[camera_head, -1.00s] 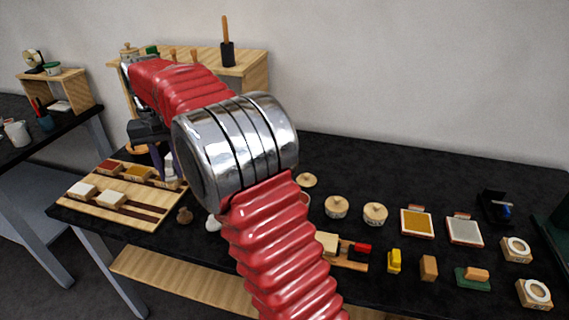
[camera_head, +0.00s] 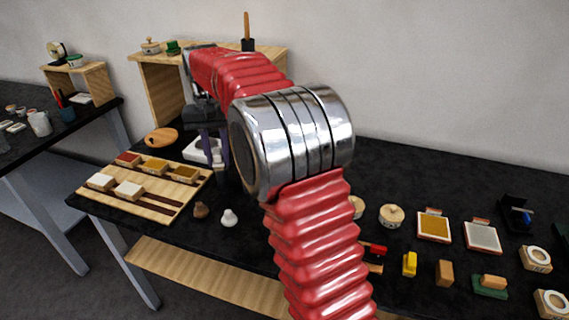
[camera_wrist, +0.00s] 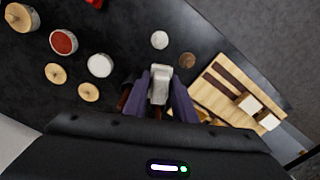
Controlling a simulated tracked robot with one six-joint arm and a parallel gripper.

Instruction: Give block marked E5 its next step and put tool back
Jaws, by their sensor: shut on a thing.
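My gripper (camera_wrist: 158,88) has its purple fingers shut on a pale whitish piece (camera_wrist: 160,82), seen end-on in the wrist view. I cannot tell its full shape. In the head view my gripper (camera_head: 216,158) hangs just right of the wooden block rack (camera_head: 152,205), above the black table. On the rack are two white blocks (camera_head: 100,181) (camera_head: 129,190) in front, and blocks with red (camera_head: 127,159), ochre (camera_head: 155,166) and darker yellow (camera_head: 185,174) tops behind. No E5 mark is legible.
A brown knob (camera_head: 201,210) and a white knob (camera_head: 229,218) stand in front of my gripper. Round lidded pots (camera_head: 391,216), an ochre pad (camera_head: 434,227), a grey pad (camera_head: 481,236) and small tools lie to the right. A wooden shelf (camera_head: 160,90) stands behind.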

